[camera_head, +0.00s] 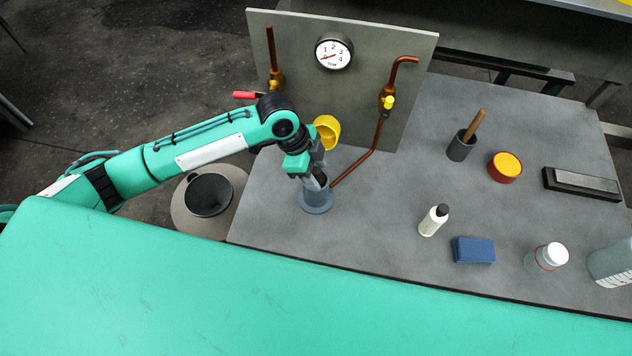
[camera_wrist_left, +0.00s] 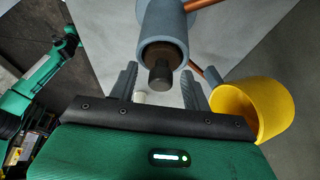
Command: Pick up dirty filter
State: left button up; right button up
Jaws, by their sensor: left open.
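The dirty filter, a dark brown cylinder with a black knob (camera_wrist_left: 160,74), sits inside the open end of a blue-grey housing (camera_wrist_left: 165,22). In the head view the housing (camera_head: 316,201) stands on the table at the foot of a copper pipe, and the filter is mostly hidden by my gripper. My left gripper (camera_head: 318,182) is at the housing's mouth. In the left wrist view its two fingers (camera_wrist_left: 158,88) are apart, one on each side of the knob. My right gripper is not in view.
A yellow cup-shaped part (camera_head: 327,131) is close beside my left gripper. A grey panel (camera_head: 350,95) with gauge and pipes rises behind. A white bottle (camera_head: 433,220) and blue block (camera_head: 473,250) lie to the right.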

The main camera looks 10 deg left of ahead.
pick_arm(q)
grip_shut()
jog(key=shift+r, duration=0.1)
